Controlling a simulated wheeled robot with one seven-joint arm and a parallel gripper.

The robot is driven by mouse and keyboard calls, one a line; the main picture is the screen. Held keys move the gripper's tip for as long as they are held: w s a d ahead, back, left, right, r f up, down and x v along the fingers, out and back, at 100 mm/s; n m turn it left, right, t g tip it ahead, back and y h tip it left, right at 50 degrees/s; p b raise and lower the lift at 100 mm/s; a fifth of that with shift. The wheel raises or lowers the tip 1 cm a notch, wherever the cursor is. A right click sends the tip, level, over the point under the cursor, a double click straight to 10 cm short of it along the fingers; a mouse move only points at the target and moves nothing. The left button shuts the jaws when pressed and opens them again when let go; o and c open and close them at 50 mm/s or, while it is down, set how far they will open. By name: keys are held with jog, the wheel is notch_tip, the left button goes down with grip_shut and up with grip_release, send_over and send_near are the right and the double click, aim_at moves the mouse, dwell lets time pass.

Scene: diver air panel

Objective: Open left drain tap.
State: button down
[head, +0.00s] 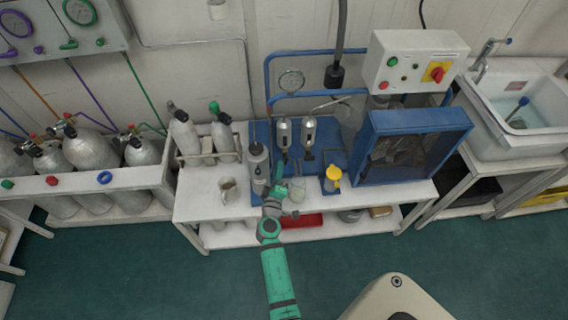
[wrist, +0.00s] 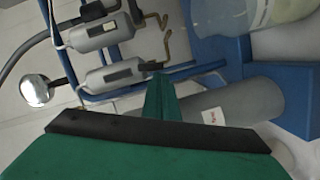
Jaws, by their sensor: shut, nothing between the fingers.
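Two silver filter cylinders hang on the blue panel; the left one (head: 284,133) and the right one (head: 308,131) show in the head view. In the wrist view they lie sideways, the left cylinder (wrist: 110,78) below the right. A thin brass drain tap (wrist: 151,66) sticks out from the left cylinder's bottom end. A second, hooked brass tap (wrist: 166,38) is on the right cylinder. My gripper (head: 277,172) is below the left cylinder. In the wrist view my green fingers (wrist: 159,80) are shut and empty, tips close to the left tap; contact cannot be told.
A grey bottle (head: 258,168) stands left of my gripper, a yellow-capped container (head: 333,179) to the right. A blue-framed fan box (head: 412,145) stands farther right. Gas cylinders (head: 223,140) are racked at left. The white bench (head: 205,205) has some bare top at its front left.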

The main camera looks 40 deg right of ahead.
jog(key=v, duration=1)
jog(key=shift+s+a, duration=0.25)
